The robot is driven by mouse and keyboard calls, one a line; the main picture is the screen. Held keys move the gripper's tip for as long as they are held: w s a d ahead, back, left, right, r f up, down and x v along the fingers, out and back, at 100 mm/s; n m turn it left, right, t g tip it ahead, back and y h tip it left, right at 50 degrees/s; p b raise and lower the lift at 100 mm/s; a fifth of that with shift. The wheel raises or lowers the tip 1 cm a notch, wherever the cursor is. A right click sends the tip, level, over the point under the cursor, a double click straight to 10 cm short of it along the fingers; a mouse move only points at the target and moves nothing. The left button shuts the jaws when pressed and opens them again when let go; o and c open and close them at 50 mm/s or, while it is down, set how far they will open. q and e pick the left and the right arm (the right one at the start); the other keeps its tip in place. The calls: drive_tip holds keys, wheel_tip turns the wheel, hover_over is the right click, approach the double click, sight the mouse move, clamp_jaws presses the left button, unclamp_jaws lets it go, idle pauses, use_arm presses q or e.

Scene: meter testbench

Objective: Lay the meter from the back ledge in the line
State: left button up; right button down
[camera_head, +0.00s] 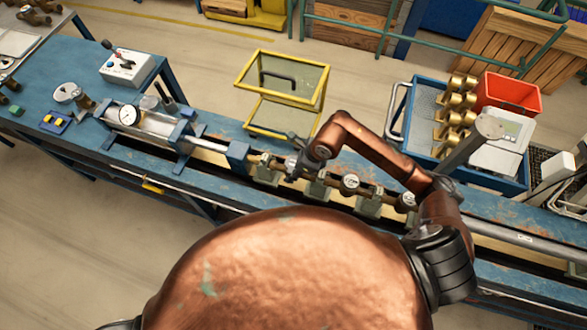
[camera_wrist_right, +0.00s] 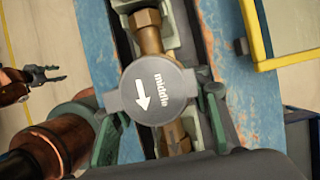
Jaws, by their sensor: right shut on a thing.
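A brass meter with a round grey lid (camera_wrist_right: 152,95), marked "middle" and with a white arrow, is between the two green fingers of my right gripper (camera_wrist_right: 160,112). Its brass ends run along the line, over grey-green supports. In the head view my right gripper (camera_head: 294,166) is at the left part of the line, largely covering this meter. Two round-faced meters (camera_head: 350,183) and (camera_head: 407,200) sit farther right in the line. My left gripper (camera_wrist_right: 50,76) shows at the left of the right wrist view, empty, its dark fingers apart; I cannot see it in the head view.
A yellow-framed clear guard (camera_head: 283,80) stands open behind the line. A blue tray (camera_head: 425,85) with several brass parts (camera_head: 455,110) and a red bin (camera_head: 508,92) are at right. A clamp cylinder (camera_head: 145,128) and a control box (camera_head: 126,66) are at left.

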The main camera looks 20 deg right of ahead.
sight(287, 161)
drive_tip(key=shift+r, duration=0.1)
drive_tip(key=c, duration=1.3)
unclamp_jaws()
drive_tip(key=o, duration=0.3)
drive_tip(key=shift+r+p, duration=2.65)
drive_tip(key=shift+r, duration=2.35)
